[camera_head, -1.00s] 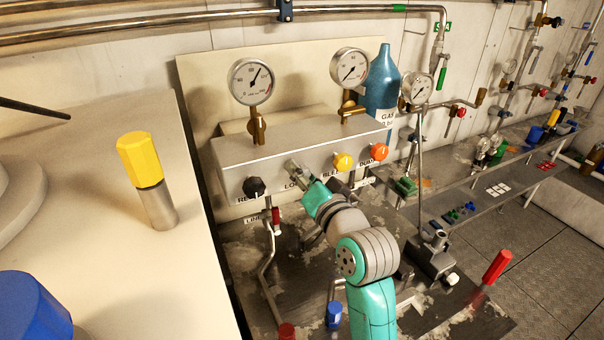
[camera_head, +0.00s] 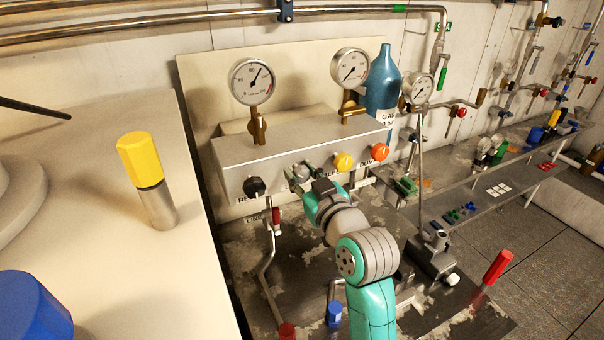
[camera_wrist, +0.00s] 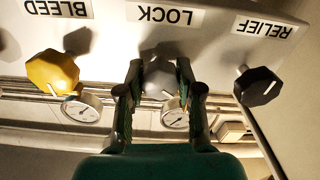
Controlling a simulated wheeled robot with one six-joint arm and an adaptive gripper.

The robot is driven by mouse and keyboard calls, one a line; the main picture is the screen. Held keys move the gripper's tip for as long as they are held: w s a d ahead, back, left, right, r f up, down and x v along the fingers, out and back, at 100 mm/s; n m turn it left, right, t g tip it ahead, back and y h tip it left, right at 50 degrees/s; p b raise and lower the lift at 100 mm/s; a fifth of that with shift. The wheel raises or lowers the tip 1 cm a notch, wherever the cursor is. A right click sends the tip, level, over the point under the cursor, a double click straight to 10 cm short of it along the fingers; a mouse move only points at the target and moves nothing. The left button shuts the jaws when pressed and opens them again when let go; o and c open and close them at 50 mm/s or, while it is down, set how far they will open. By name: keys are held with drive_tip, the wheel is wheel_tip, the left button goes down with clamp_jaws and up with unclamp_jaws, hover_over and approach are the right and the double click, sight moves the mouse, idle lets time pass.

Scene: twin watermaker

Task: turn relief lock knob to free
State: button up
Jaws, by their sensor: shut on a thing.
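The grey lock knob (camera_wrist: 159,84) sits under the LOCK label in the wrist view, which shows the panel upside down. It also shows on the sloped front of the metal box in the head view (camera_head: 301,172). My gripper (camera_wrist: 160,73) is shut on the knob, one finger on each side. In the head view my gripper (camera_head: 302,178) reaches up to the box front from below. The fingers cover the knob's sides, and I cannot read its pointer position.
The black relief knob (camera_head: 254,187) is left of the lock knob, and the yellow bleed knob (camera_head: 343,162) is right of it. An orange knob (camera_head: 379,152) is farther right. Gauges (camera_head: 252,82) stand above the box. A red-handled pipe (camera_head: 275,222) stands below at the left.

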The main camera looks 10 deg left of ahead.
drive_tip(key=n, duration=0.3)
drive_tip(key=shift+n, duration=2.1)
drive_tip(key=o, duration=1.2)
drive_tip(key=shift+c, duration=0.2)
drive_tip(key=shift+s, duration=0.1)
drive_tip(key=v, duration=1.2)
